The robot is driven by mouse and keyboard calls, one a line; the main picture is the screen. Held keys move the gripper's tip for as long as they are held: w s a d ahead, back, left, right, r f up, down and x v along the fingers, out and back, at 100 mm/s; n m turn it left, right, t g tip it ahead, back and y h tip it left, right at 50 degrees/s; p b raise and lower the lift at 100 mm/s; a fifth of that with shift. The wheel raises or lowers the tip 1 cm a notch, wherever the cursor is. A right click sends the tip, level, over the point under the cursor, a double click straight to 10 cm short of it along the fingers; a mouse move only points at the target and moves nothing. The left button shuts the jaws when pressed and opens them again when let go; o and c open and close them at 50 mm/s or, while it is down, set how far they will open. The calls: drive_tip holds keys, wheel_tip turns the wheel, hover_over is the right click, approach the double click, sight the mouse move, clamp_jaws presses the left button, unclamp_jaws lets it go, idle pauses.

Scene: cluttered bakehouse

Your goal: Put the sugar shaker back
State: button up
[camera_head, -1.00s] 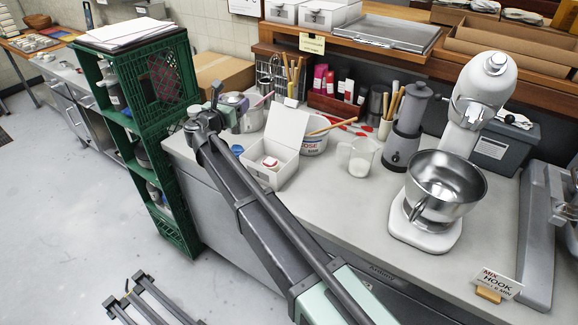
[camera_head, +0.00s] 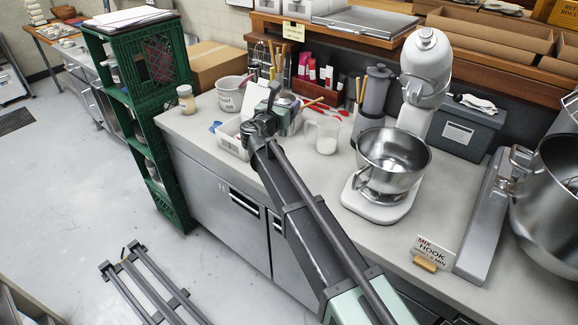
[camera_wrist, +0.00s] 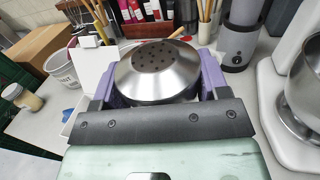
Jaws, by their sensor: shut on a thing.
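My gripper (camera_wrist: 155,88) is shut on the sugar shaker (camera_wrist: 158,65), a silver vessel with a domed lid full of small holes. In the wrist view its purple fingers clasp the shaker from both sides, and its lower part is hidden. In the head view my gripper (camera_head: 284,103) is over the back part of the counter, with the silver shaker (camera_head: 292,124) partly hidden behind it. I cannot tell from these views how far its base is above the counter.
An open white box (camera_head: 233,146) and a white tub (camera_head: 229,98) are left of my gripper, with a lidded jar (camera_head: 186,99) farther left.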

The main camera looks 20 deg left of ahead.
wheel_tip(320, 180, down, 18)
drive_tip(key=b, duration=1.5)
drive_tip(key=shift+r+b, duration=0.1)
drive_tip(key=shift+b, duration=0.2)
drive_tip(key=shift+r, duration=0.1)
drive_tip(key=o, duration=1)
drive_tip(key=shift+o, duration=0.2)
drive_tip(key=s+a, duration=0.1)
drive_tip(key=s, duration=1.1)
drive_tip(key=shift+a+r+p, duration=0.2)
drive_tip(key=shift+p, duration=0.1)
drive_tip(key=shift+r, duration=0.1)
